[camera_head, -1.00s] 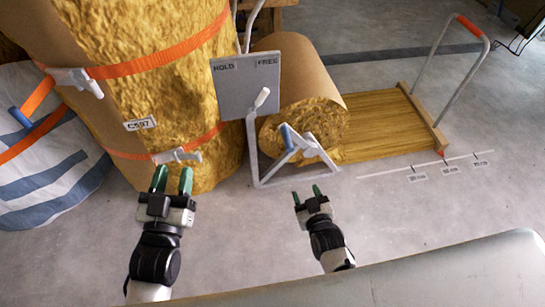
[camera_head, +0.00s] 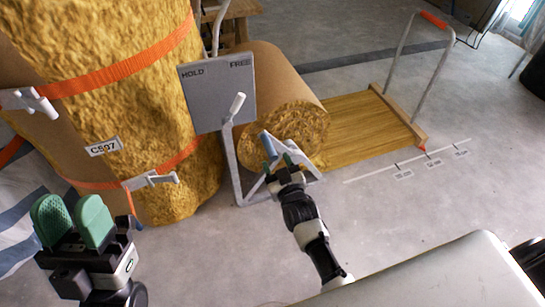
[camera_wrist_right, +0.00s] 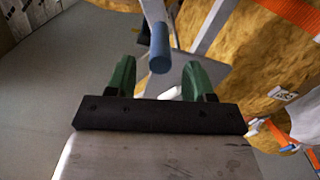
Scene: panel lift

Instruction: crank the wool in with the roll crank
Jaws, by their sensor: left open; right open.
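The roll crank's blue handle (camera_head: 269,146) stands out at the front end of the wool roll (camera_head: 290,139), on a grey stand. In the right wrist view the blue handle (camera_wrist_right: 159,48) lies just beyond and between the green fingertips. My right gripper (camera_head: 286,170) is open at the crank, its fingers partly overlapping the crank arms; it also shows in the right wrist view (camera_wrist_right: 160,82). I cannot tell whether it touches the crank. The unrolled wool (camera_head: 355,120) lies flat on the floor behind. My left gripper (camera_head: 72,220) is open and empty at the lower left.
A grey HOLD/FREE plate (camera_head: 217,90) with a white lever stands left of the roll. A tall strapped wool bale (camera_head: 130,110) fills the left. A pull bar (camera_head: 405,110) ends the wool strip by a floor scale (camera_head: 405,162). The floor at right is clear.

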